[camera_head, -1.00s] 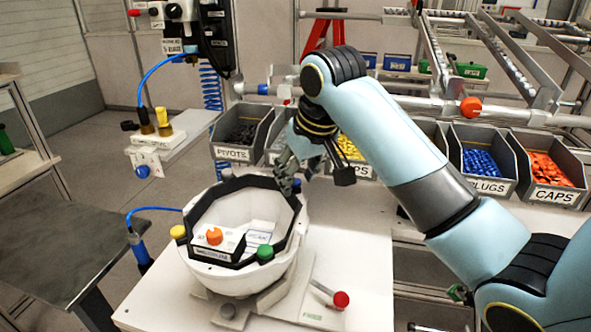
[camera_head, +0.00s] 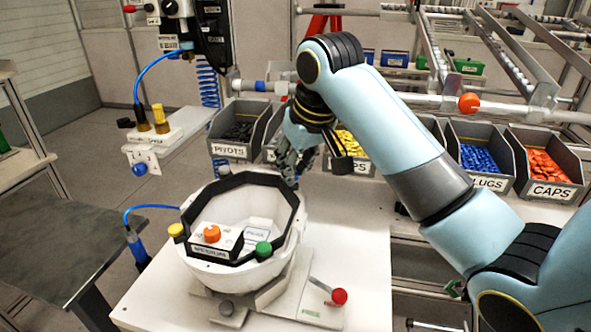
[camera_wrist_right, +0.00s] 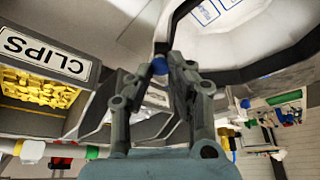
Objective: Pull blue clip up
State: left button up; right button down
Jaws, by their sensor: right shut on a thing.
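A white helmet shell (camera_head: 235,275) with a black rim (camera_head: 190,212) stands in a fixture on the white table. My right gripper (camera_head: 290,176) is at the far right part of the rim, fingers pointing down. In the right wrist view, the fingers of my right gripper (camera_wrist_right: 170,65) are closed on the blue clip (camera_wrist_right: 160,66), right beside the black rim. The clip is mostly covered by the fingertips. My left gripper is out of view.
Yellow (camera_head: 176,230), orange (camera_head: 212,234) and green (camera_head: 263,249) knobs sit at the shell. A red-knobbed lever (camera_head: 339,296) is at front right. Part bins stand behind, including a CLIPS bin (camera_wrist_right: 45,55).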

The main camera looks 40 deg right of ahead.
jog(key=c, duration=1.3)
grip_release()
jog(key=shift+r, duration=0.15)
jog(key=shift+o, duration=0.5)
jog(key=v, duration=0.7)
jog(key=shift+r, duration=0.15)
jog(key=shift+s, duration=0.1)
